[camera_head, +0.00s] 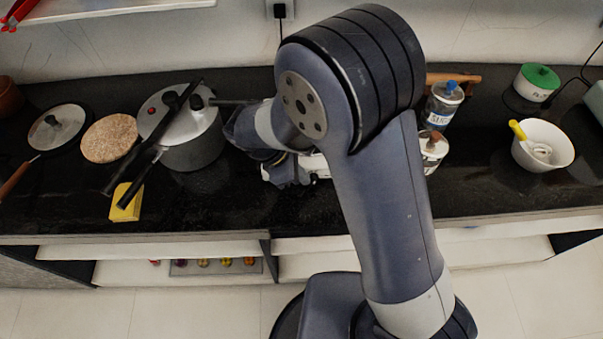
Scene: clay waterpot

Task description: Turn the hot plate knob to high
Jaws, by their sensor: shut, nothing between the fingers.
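A white appliance, apparently the hot plate (318,163), sits on the black counter, mostly hidden behind my arm. Only a narrow part of its front left shows, and I cannot make out its knob or the knob's setting. My gripper (305,179) is small and partly hidden by my own arm links. It is shut and empty, close in front of the white appliance. I cannot tell whether it touches the appliance.
A pressure cooker (192,150), a round cork mat (109,138), a lidded pan (57,130) and a yellow sponge (127,204) lie left. A bottle (441,107), a white bowl (545,143) and a green-lidded pot (537,82) stand right. Shelves (180,272) are below the counter.

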